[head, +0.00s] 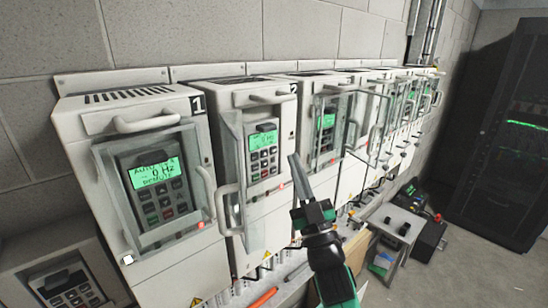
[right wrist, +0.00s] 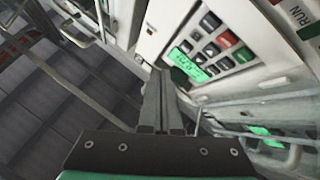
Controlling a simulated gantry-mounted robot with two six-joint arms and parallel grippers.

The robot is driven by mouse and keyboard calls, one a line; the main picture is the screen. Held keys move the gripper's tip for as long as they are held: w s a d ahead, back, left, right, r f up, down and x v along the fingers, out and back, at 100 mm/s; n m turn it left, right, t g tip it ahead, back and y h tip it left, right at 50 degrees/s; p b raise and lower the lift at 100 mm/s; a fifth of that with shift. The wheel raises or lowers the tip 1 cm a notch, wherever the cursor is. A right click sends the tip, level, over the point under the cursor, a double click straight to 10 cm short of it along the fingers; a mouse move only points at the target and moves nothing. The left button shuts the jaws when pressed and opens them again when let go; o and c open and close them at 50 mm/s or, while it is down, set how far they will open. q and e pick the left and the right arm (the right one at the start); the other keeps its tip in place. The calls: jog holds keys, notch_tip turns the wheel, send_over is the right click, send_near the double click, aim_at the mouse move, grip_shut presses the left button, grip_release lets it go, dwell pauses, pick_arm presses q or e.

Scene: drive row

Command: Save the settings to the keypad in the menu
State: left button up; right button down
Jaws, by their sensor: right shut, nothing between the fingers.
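In the right wrist view the shut fingers (right wrist: 161,73) point toward a keypad (right wrist: 210,48) with grey, red and green buttons; contact cannot be told. My left gripper is not in view.
More drives (head: 328,130) with clear covers and protruding handles run along the wall to the right. Another keypad unit (head: 62,285) stands at the lower left.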

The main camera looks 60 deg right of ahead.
aim_at(273, 150)
jog(key=shift+w+d+b, duration=0.3)
jog(key=shift+w+b, duration=0.1)
jog(key=shift+w, duration=0.3)
jog(key=shift+w+d+b, duration=0.25)
jog(key=shift+w+b, duration=0.1)
jog(key=shift+w, duration=0.35)
dwell(0.9)
jog(key=shift+w+d+b, duration=0.1)
jog(key=shift+w+b, duration=0.2)
jog(key=shift+b, duration=0.1)
jog(key=shift+w, duration=0.1)
